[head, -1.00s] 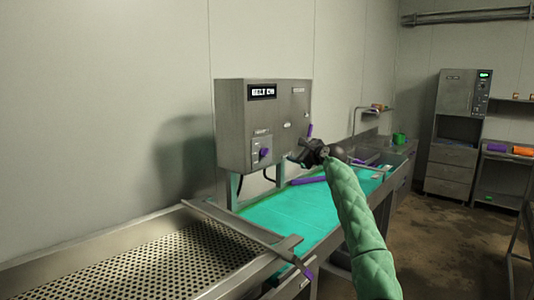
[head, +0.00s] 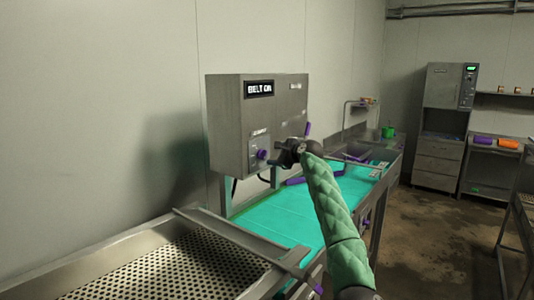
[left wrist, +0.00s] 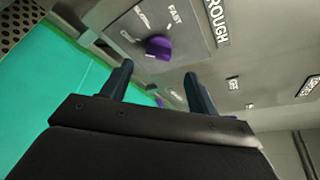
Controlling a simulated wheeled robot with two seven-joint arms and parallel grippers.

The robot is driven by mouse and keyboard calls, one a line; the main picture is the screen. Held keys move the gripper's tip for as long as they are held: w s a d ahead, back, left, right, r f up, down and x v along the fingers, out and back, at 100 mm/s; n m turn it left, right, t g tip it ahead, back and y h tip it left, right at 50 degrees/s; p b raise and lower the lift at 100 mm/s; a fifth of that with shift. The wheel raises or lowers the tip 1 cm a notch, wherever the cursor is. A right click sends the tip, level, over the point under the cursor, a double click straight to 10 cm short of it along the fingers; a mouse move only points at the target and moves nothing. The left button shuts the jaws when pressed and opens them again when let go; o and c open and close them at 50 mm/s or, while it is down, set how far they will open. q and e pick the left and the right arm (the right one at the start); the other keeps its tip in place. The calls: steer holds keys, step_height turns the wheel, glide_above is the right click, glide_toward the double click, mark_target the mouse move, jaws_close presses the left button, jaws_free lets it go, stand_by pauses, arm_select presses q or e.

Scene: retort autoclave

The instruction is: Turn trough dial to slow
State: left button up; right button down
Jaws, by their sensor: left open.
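The purple trough dial (head: 262,154) is on the front of the grey control box (head: 228,120), and it also shows in the left wrist view (left wrist: 158,46). A FAST label (left wrist: 174,14) is printed beside it; the other marks around the dial are too blurred to read. My left gripper (head: 276,158) is just right of the dial in the head view. In the left wrist view its two fingers (left wrist: 157,70) are apart and empty, with the dial beyond the tips, roughly between them. I see no contact. My right gripper is not in view.
A purple lever (head: 308,129) is on the box's right side. The turquoise belt (head: 275,220) runs below, beside a perforated metal tray (head: 165,275). A cabinet (head: 440,130) stands at the far right.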

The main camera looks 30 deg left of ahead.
mark_target(265, 156)
arm_select(q)
steer(key=p+x, duration=0.2)
steer(key=x, duration=0.3)
steer(key=shift+a+p, duration=0.2)
steer(key=shift+p, duration=0.15)
steer(key=shift+w+a+f, duration=0.15)
steer(key=shift+a, duration=0.05)
steer(key=shift+a+f, duration=0.2)
steer(key=c, duration=1)
